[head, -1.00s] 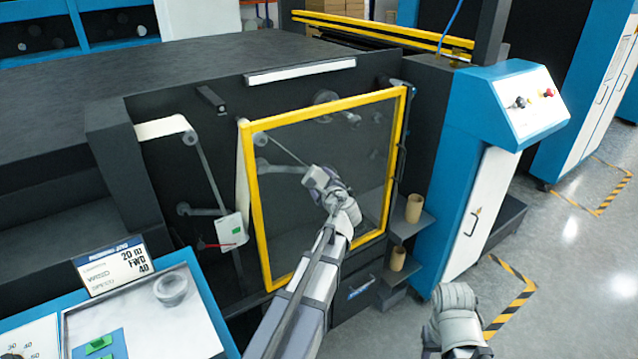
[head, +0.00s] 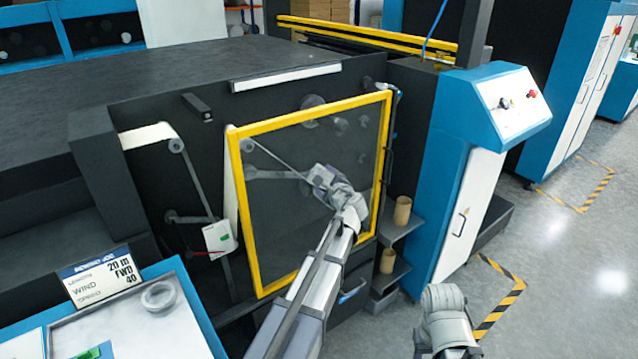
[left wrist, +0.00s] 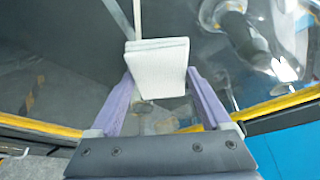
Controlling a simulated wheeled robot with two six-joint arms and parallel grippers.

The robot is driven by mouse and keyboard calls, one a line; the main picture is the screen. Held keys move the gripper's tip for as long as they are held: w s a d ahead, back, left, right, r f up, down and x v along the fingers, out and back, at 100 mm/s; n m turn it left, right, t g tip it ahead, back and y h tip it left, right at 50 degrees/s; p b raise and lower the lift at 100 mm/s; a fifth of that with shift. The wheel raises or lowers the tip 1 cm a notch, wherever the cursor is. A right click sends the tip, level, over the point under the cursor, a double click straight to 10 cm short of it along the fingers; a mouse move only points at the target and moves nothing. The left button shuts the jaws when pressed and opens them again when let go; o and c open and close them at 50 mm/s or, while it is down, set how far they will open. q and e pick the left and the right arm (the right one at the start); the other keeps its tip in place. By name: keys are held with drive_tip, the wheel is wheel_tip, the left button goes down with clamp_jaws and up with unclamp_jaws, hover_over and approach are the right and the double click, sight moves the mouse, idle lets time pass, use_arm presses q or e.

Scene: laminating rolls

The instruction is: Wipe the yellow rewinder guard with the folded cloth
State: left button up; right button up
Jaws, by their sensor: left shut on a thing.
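The rewinder guard is a clear panel in a yellow frame (head: 247,220) on the dark machine front. Its yellow edge (left wrist: 282,105) also crosses the left wrist view. My left gripper (head: 322,180) is in front of the panel, near its middle. In the left wrist view, my left gripper (left wrist: 160,85) is shut on the folded cloth (left wrist: 158,66), a white, layered pad between the purple fingers. The cloth faces the panel; I cannot tell whether it touches. The cloth is not clear in the head view. My right gripper is not seen; only part of that arm shows at lower right.
Shelves with brown cores (head: 402,210) are right of the guard, beside a blue-and-white cabinet (head: 468,215). Open grey floor lies at right.

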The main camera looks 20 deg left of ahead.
use_arm(q)
drive_tip(key=shift+w+d, duration=0.2)
drive_tip(key=shift+w, duration=0.2)
drive_tip(key=w, duration=0.1)
drive_tip(key=w+d, duration=0.1)
drive_tip(key=w, duration=0.1)
drive_tip(key=shift+w+d, duration=0.1)
drive_tip(key=shift+d, duration=0.25)
drive_tip(key=shift+s+d, duration=0.5)
drive_tip(key=shift+d, duration=0.35)
drive_tip(key=shift+s+d, duration=0.55)
drive_tip(key=shift+d, duration=0.3)
drive_tip(key=shift+s+d, duration=0.5)
drive_tip(key=shift+d, duration=0.35)
